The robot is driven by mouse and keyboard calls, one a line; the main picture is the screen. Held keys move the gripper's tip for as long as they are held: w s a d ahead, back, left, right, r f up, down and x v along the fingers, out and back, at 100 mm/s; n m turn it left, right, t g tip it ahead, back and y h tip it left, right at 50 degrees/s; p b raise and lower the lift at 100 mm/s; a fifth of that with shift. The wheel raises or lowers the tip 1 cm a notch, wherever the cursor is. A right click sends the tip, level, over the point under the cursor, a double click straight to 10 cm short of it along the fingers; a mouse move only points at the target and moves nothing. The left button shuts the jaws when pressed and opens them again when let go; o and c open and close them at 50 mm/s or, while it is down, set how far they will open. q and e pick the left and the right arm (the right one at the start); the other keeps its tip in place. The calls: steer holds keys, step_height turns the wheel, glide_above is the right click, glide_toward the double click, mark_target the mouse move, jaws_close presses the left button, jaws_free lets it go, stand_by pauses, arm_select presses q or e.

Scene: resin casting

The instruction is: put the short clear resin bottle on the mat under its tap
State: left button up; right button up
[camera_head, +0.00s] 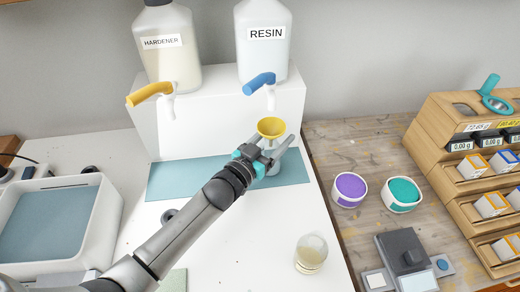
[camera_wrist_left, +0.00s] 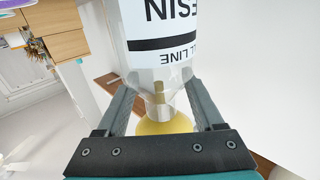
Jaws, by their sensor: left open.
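The short clear resin bottle (camera_head: 273,167) stands upright on the blue mat (camera_head: 180,180), roughly below the resin tap (camera_head: 260,84). A yellow funnel (camera_head: 271,127) sits in its mouth. My left gripper (camera_head: 278,148) is open, with its fingers on either side of the bottle's upper part. In the left wrist view the bottle (camera_wrist_left: 160,22) appears upside down, its label reading RESIN with a fill line. Its neck lies between the open fingers (camera_wrist_left: 160,100), and the funnel (camera_wrist_left: 165,126) is partly hidden by the gripper body. My right gripper is not in view.
Large hardener (camera_head: 168,60) and resin (camera_head: 264,62) containers stand on a white block behind the mat. A cup of pale liquid (camera_head: 311,254) stands at the front. Purple (camera_head: 349,189) and teal (camera_head: 402,194) tubs and a scale (camera_head: 405,255) are on the wooden bench to the right.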

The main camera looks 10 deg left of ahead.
arm_select(q)
steer(key=p+v, duration=0.1)
steer(key=v, duration=1)
steer(key=shift+s+p, duration=0.2)
steer(key=shift+p, duration=0.2)
